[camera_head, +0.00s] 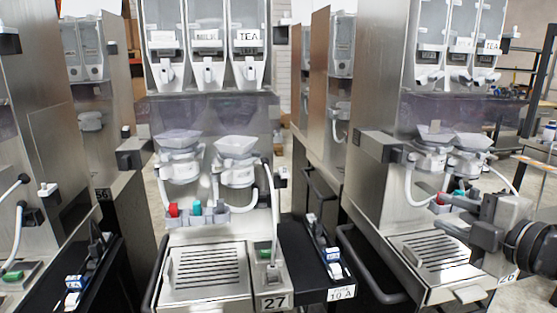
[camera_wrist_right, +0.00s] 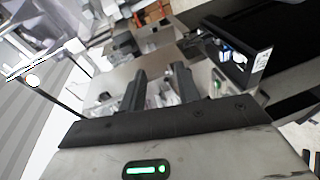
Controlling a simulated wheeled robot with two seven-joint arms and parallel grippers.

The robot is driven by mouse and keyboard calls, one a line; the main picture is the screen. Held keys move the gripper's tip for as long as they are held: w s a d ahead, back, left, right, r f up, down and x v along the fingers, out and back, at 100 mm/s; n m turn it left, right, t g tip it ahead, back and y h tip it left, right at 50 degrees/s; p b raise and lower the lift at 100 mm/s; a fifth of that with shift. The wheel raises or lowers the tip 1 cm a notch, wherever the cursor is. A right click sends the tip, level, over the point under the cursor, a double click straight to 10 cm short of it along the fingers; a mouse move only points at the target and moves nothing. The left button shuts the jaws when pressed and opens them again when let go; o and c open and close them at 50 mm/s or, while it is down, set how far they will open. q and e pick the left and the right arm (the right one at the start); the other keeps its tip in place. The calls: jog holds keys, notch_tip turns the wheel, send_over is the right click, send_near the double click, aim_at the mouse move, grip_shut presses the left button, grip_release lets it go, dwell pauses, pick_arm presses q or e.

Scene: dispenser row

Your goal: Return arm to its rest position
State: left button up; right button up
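My right gripper (camera_head: 452,214) is at the right of the head view, in front of the right dispenser machine (camera_head: 370,170) and above that machine's drip tray (camera_head: 440,250). In the right wrist view its two dark fingers (camera_wrist_right: 160,84) stand apart with a gap between them. I see nothing clearly held between them; what shows in the gap looks like background further off. I cannot tell from the head view whether the gripper touches the machine. My right wrist comes in from the right edge. My left gripper is not in view.
The middle dispenser machine, marked 27 (camera_head: 274,302), has a slotted drip tray (camera_head: 208,270), two white funnels (camera_head: 237,146) and canisters marked MILK and TEA (camera_head: 248,40). A black side shelf (camera_head: 300,270) lies between the machines. Another machine (camera_head: 40,140) stands at left.

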jog(key=s+a+f+m, duration=0.1)
jog(key=a+f+m, duration=0.1)
jog(key=f, duration=0.4)
jog(key=s+a+f+m, duration=0.1)
jog(key=a+f+m, duration=0.15)
jog(key=f, duration=0.35)
jog(key=s+a+f+m+g+h, duration=0.1)
jog(key=s+a+f+m, duration=0.2)
jog(key=s+f, duration=0.3)
jog(key=s+a+f+m+g+h, duration=0.1)
jog(key=s+a+f+m, duration=0.3)
jog(key=f, duration=0.6)
jog(key=s+a+f+m+g, duration=0.3)
jog(key=s+f+m, duration=0.3)
jog(key=s+f, duration=0.2)
jog(key=shift+a+f+h, duration=0.3)
jog(key=shift+f+h, duration=0.1)
